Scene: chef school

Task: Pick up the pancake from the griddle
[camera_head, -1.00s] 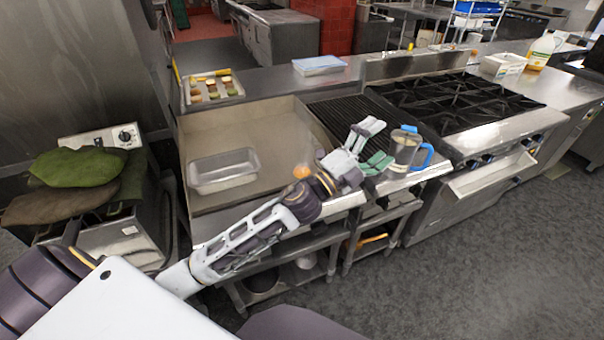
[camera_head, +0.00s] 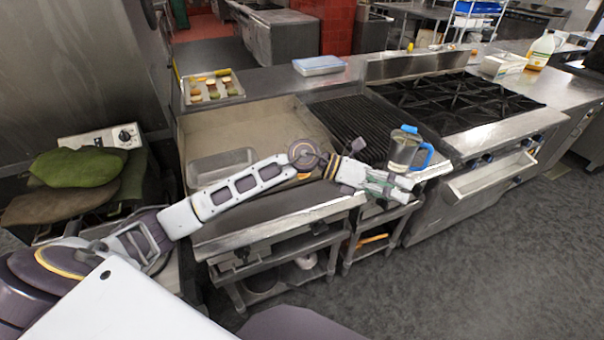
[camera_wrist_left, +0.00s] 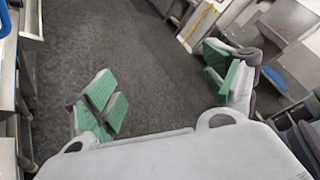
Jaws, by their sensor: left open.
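The griddle (camera_head: 235,128) is a flat steel plate with raised walls, left of the charbroiler. A small orange-brown patch, likely the pancake (camera_head: 303,176), shows at the griddle's right front, mostly hidden by my left arm. My left gripper (camera_head: 392,187) is open and empty, to the right of that patch, by the charbroiler's front edge and below the pitcher. In the left wrist view its green-padded fingers (camera_wrist_left: 163,85) are spread wide over the floor, with no pancake between them. My right gripper is out of view.
A clear pitcher with a blue handle (camera_head: 405,150) stands just above my left gripper. A metal pan (camera_head: 215,167) sits on the griddle, partly behind my arm. A tray of food pieces (camera_head: 212,90) lies behind. Burners (camera_head: 455,100) are to the right.

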